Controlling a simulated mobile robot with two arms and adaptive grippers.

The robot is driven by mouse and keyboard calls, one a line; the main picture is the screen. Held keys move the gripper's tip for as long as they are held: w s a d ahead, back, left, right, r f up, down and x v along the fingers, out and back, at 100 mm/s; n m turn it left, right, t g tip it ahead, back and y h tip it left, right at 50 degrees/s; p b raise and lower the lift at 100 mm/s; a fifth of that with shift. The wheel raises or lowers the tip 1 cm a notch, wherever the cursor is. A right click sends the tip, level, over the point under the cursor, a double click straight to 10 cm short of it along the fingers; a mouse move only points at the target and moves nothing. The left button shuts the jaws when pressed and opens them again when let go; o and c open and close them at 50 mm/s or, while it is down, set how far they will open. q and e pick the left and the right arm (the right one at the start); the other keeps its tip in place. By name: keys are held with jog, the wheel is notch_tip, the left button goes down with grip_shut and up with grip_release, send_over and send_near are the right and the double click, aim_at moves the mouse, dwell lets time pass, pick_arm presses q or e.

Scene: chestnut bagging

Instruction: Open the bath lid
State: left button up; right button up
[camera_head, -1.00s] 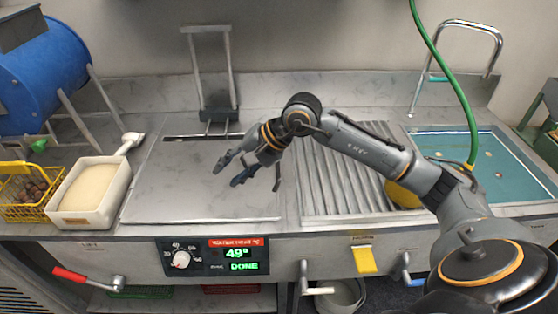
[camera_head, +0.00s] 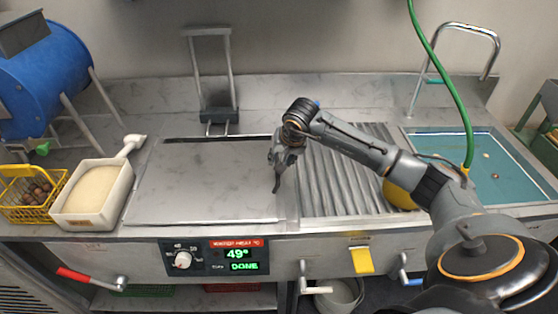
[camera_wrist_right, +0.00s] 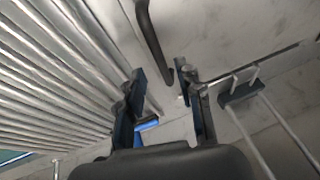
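The bath lid (camera_head: 205,185) is a flat grey metal panel lying shut on the counter, left of the ribbed rack. A dark bar handle (camera_head: 277,182) stands at its right edge. In the right wrist view the handle (camera_wrist_right: 152,40) comes down from the top and its lower end lies close to the space between my fingertips. My right gripper (camera_head: 285,160) is at the handle's upper part in the head view. In the right wrist view the gripper (camera_wrist_right: 165,85) shows its two fingers apart, not closed on the handle. Contact cannot be told. My left gripper is not in view.
The ribbed rack (camera_head: 340,180) lies right of the lid, then a teal water basin (camera_head: 470,170). A cream-filled white tub (camera_head: 62,215), a yellow basket (camera_head: 22,212) and a blue drum (camera_head: 40,75) are at left. A metal frame (camera_head: 232,75) stands behind the lid. The panel reads DONE.

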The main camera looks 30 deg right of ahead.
jog(key=shift+x, duration=1.5)
jog(key=shift+c, duration=0.2)
grip_shut()
